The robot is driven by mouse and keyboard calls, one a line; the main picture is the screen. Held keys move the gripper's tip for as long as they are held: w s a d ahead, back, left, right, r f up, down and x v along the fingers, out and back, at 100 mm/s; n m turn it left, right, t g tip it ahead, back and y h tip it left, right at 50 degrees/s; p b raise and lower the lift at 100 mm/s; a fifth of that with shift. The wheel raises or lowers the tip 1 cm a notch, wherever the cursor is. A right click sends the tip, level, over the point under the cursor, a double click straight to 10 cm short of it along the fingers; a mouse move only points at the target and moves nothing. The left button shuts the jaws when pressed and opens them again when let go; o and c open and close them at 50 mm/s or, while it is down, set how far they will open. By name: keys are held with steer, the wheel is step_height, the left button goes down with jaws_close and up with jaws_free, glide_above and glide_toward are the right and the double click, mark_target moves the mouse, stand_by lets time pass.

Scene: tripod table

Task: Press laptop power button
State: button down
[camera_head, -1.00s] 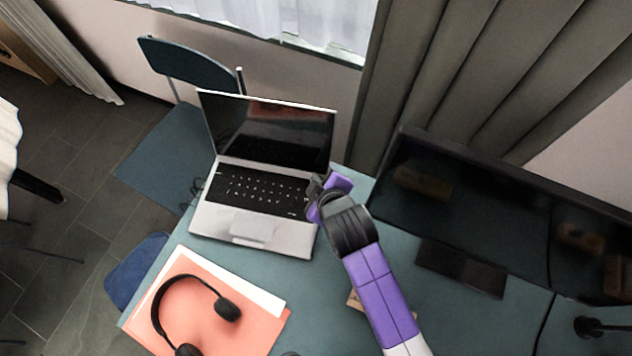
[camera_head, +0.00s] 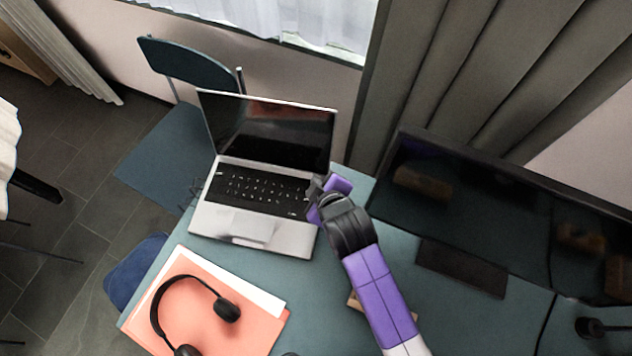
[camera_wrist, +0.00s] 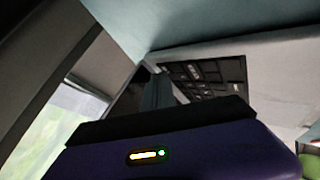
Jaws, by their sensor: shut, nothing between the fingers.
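The open silver laptop (camera_head: 290,238) stands on the table, its dark screen (camera_head: 268,132) tilted back and its black keyboard (camera_head: 255,188) facing up. My gripper (camera_head: 312,200) is shut and empty at the right edge of the keyboard, near its upper right corner. Its tip hides that corner, so I cannot make out the power button or tell whether the tip touches it. In the wrist view the purple gripper body fills the lower part, with part of the keyboard (camera_wrist: 205,78) beyond it.
A dark monitor (camera_head: 480,215) stands on the table (camera_head: 400,250) to the right of my arm. Black headphones (camera_head: 228,310) lie on an orange folder (camera_head: 245,335) at the front left. A blue chair (camera_head: 188,68) stands behind the laptop.

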steer(key=shift+r+p, duration=0.7)
steer(key=shift+p, duration=0.1)
step_height(320, 180, up, 6)
steer(key=p, duration=0.6)
stand_by(0.6)
